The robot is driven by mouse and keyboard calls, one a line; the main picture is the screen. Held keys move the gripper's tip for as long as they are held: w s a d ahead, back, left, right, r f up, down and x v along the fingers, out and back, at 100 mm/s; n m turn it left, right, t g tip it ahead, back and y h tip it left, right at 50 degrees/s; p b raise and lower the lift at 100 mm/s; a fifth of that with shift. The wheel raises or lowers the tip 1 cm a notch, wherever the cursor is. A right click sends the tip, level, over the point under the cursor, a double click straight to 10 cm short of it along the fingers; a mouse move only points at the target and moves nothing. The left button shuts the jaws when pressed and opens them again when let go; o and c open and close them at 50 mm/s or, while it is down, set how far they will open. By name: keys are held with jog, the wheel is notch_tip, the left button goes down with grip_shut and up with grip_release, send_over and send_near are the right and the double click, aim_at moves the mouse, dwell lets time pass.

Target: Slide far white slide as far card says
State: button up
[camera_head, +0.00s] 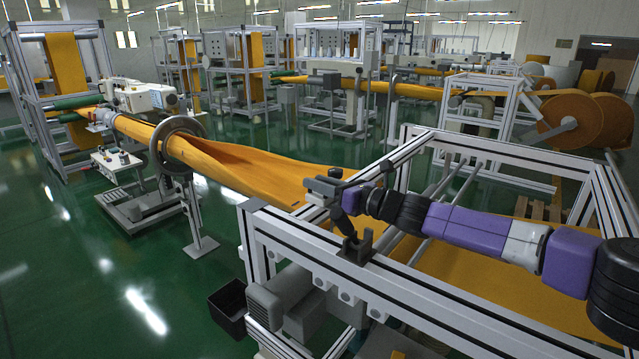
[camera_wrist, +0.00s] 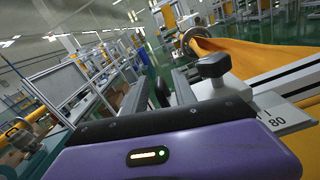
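In the wrist view the knob (camera_wrist: 213,65) stands on the pale slide block (camera_wrist: 207,89), just right of my right finger. A pale card (camera_wrist: 281,110) beside it shows "80"; its other marks are cut off or unclear. My gripper (camera_head: 344,204) is close to the slide. In the wrist view my gripper (camera_wrist: 159,85) has its fingers apart, with nothing between them. Contact with the knob cannot be told.
Orange felt (camera_head: 250,170) runs through a ring (camera_head: 177,143) toward the aluminium frame (camera_head: 340,268). A black bin (camera_head: 228,307) is on the green floor. Open floor lies at left.

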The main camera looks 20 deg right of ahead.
jog(key=shift+c, duration=0.4)
grip_shut()
jog(key=shift+a, duration=0.1)
dwell(0.8)
